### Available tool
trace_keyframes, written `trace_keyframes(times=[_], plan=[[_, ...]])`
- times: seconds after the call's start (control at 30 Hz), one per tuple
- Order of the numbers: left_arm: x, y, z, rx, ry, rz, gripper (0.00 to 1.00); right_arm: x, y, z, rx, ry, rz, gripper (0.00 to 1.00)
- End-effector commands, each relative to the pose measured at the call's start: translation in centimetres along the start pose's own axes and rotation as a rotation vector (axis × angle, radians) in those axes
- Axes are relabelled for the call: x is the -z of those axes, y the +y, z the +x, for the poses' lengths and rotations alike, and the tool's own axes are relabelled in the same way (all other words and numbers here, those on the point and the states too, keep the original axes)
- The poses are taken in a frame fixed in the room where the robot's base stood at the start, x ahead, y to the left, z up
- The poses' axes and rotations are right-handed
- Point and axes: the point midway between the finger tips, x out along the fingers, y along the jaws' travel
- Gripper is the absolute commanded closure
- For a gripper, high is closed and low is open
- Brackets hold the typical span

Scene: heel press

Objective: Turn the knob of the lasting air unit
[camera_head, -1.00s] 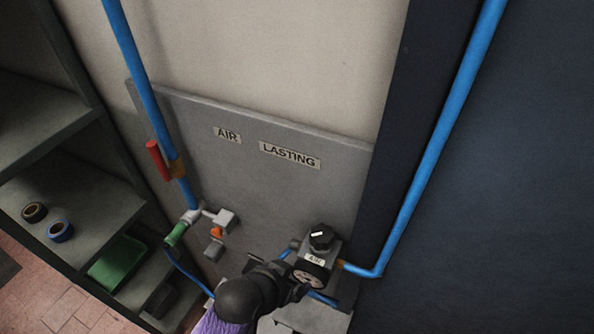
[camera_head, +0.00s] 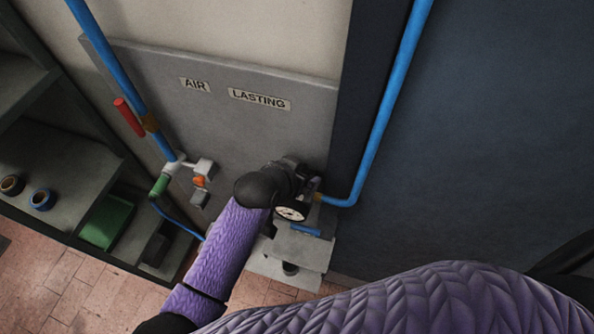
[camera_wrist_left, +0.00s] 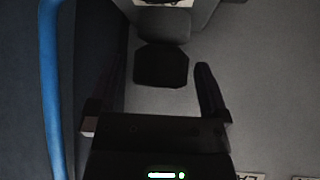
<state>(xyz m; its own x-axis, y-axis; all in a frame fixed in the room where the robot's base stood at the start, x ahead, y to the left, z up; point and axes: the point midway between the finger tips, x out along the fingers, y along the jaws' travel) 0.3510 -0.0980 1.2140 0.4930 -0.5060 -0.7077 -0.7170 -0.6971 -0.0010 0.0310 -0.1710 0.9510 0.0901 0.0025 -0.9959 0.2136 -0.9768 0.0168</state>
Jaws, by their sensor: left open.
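The lasting air unit sits at the lower right of the grey panel, with its round white gauge (camera_head: 291,213) facing out. My left gripper (camera_head: 299,172) is at the top of the unit and hides the knob in the head view. In the left wrist view the dark faceted knob (camera_wrist_left: 162,66) lies between the two spread fingers of my left gripper (camera_wrist_left: 160,80). A gap shows between the knob and the finger on the right; contact on the left side is too dark to tell. My right gripper is out of view.
The grey panel (camera_head: 240,130) carries the AIR and LASTING labels. A blue pipe (camera_head: 385,110) runs down to the unit's right side. Another blue pipe (camera_head: 115,65) with a red handle (camera_head: 129,117) is at the left. A shelf (camera_head: 75,190) stands further left.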

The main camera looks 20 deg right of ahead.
Motion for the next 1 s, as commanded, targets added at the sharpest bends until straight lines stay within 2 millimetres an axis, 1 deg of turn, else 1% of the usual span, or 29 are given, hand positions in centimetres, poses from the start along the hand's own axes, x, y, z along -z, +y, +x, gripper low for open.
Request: trace_keyframes(times=[0.07, 0.1, 0.17, 0.2, 0.27, 0.3, 0.47, 0.5, 0.53, 0.77, 1.0], plan=[[0.02, 0.0, -0.03, 0.0, 0.0, 0.0, 0.0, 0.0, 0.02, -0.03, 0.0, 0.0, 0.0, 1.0], [0.02, 0.0, -0.04, 0.0, 0.0, 0.0, 0.02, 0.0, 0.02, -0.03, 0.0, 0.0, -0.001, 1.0], [0.02, 0.0, -0.04, 0.0, 0.0, 0.0, 0.15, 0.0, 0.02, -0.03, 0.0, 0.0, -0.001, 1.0], [0.02, 0.0, -0.04, 0.0, 0.0, -0.001, 0.23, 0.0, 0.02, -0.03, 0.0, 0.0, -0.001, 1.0], [0.02, 0.0, -0.05, 0.0, 0.0, -0.001, 0.36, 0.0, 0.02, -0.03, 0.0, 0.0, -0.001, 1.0], [0.02, 0.0, -0.05, 0.0, 0.0, -0.001, 0.44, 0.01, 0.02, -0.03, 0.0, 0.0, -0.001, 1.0], [0.01, 0.0, -0.05, 0.0, 0.0, -0.001, 0.78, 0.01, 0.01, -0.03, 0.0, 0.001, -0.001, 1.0], [0.02, 0.0, -0.06, 0.0, 0.0, -0.001, 0.87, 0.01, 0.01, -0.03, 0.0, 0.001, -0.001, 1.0], [0.01, 0.0, -0.06, 0.0, 0.0, -0.001, 0.9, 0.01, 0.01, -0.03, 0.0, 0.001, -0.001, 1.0], [0.01, -0.04, -0.03, -0.018, 0.0, 0.017, 0.9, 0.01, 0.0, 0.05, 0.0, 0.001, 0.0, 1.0], [0.0, -0.24, 0.06, -0.109, 0.002, 0.111, 0.9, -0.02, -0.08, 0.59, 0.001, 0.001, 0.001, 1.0]])
